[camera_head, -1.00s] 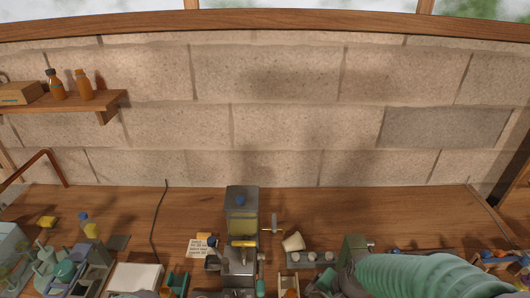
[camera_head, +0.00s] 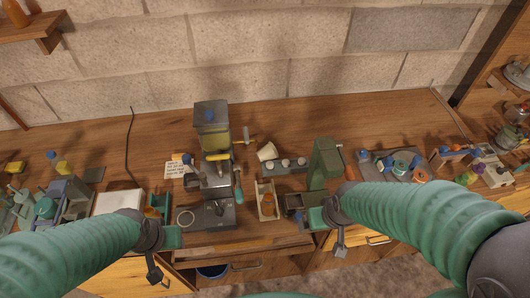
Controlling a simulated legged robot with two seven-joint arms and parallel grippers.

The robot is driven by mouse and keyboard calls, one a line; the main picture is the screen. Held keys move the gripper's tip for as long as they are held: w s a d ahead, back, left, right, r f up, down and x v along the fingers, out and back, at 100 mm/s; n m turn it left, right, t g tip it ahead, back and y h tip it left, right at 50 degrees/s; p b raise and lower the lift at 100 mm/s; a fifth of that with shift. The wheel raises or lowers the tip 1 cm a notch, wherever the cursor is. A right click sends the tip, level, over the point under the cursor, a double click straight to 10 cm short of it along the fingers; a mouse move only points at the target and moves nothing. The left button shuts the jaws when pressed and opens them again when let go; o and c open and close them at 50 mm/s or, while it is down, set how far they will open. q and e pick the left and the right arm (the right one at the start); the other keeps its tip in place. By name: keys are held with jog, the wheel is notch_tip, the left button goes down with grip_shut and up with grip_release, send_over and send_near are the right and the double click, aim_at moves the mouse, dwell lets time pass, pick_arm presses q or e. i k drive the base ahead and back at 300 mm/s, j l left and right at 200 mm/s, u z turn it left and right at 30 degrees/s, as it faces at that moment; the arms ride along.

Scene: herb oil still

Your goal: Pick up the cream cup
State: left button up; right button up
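The cream cup (camera_head: 267,151) lies tilted on the wooden bench, right of the grey machine with a yellow-filled hopper (camera_head: 213,130). It is beside the left end of a grey rack with several white round pieces. My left gripper (camera_head: 155,272) is low at the left, in front of the bench edge and well apart from the cup. My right gripper (camera_head: 339,244) is low at right of centre, also in front of the bench edge and apart from the cup. Both grippers are small and dark here, and their finger openings are not clear. I see nothing held.
The grey rack (camera_head: 285,166) is close to the cup. A green upright device (camera_head: 325,163) stands to its right, and a wooden box with an orange bottle (camera_head: 267,203) stands in front. A green-handled tool (camera_head: 239,188) lies left of the box. Bench behind the cup is clear.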

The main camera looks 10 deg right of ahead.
aim_at(269, 152)
jog(key=k+u, duration=0.25)
jog(key=k+j+u, duration=0.25)
jog(key=k, duration=0.15)
jog(key=l+u, duration=0.8)
jog(key=k+l+u, duration=0.15)
jog(key=l+u, duration=0.25)
jog(key=k+l+u, duration=0.15)
jog(key=l+u, duration=0.25)
jog(key=k+l, duration=0.25)
jog(key=l, duration=0.15)
jog(key=k+l, duration=0.5)
jog(key=l, duration=0.25)
jog(key=k+l, duration=0.2)
jog(key=l, duration=0.2)
jog(key=i+j, duration=0.7)
jog(key=i, duration=0.2)
